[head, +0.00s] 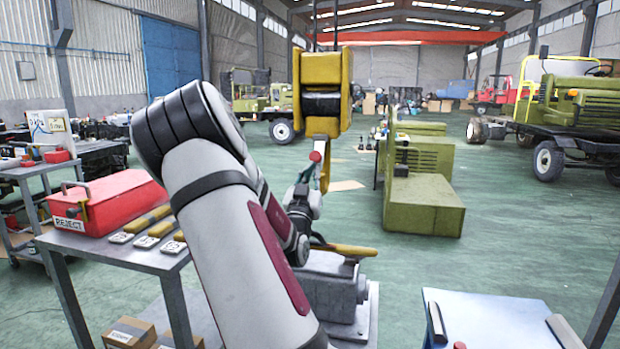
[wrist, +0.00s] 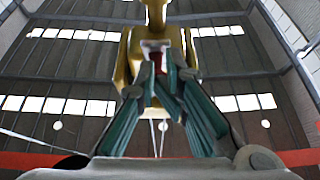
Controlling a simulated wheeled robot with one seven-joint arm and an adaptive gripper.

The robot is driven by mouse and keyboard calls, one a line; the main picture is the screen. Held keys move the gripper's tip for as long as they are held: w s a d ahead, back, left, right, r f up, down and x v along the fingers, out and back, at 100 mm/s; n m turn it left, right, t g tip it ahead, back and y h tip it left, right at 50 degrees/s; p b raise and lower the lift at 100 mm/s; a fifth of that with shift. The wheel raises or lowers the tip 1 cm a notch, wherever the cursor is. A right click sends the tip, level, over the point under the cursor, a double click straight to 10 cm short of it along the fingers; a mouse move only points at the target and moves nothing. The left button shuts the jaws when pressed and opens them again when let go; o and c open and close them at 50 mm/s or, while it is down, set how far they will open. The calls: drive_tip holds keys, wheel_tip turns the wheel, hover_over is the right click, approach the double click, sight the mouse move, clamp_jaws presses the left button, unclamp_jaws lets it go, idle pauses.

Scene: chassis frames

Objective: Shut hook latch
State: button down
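The yellow hook block (head: 321,72) hangs in the middle of the head view, with a yellow hook (head: 325,172) below it. A small red part (head: 316,157), perhaps the latch, shows at the hook. My gripper (head: 313,166) is beside the hook, with its tips close to the red part. In the wrist view, the teal-padded fingers of my gripper (wrist: 161,72) lean in toward each other. The red part (wrist: 157,60) shows between or just behind the fingertips, under the yellow block (wrist: 157,15). I cannot tell whether they touch it or how far the latch stands open.
A grey stand (head: 335,285) with a yellow bar on it is below the hook. A table (head: 120,253) at left bears a red REJECT box (head: 110,207) and several yellow bars. A green machine (head: 424,205) stands right of the hook. Open floor (head: 500,250) lies further right.

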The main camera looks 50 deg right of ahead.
drive_tip(key=shift+s+d+r+m, duration=0.25)
drive_tip(key=shift+s+d+m, duration=0.05)
drive_tip(key=shift+s+d, duration=0.25)
drive_tip(key=c, duration=2.3)
unclamp_jaws()
drive_tip(key=r, duration=0.9)
drive_tip(key=shift+w+a+r, duration=0.2)
drive_tip(key=shift+w+r, duration=0.1)
drive_tip(key=shift+r, duration=0.05)
drive_tip(key=shift+o, duration=1.2)
drive_tip(key=shift+r, duration=0.1)
drive_tip(key=o, duration=0.7)
drive_tip(key=shift+a, duration=0.1)
drive_tip(key=c, duration=0.8)
drive_tip(key=shift+w+a+p, duration=0.1)
drive_tip(key=shift+a+p, duration=0.1)
drive_tip(key=shift+p, duration=0.4)
clamp_jaws()
drive_tip(key=s+a+g+y+p, duration=0.1)
drive_tip(key=s+a+p, duration=0.5)
drive_tip(key=a+p, duration=0.4)
drive_tip(key=p, duration=0.6)
drive_tip(key=shift+a+r+p, duration=0.2)
drive_tip(key=shift+a+p, duration=0.1)
drive_tip(key=shift+p, duration=0.05)
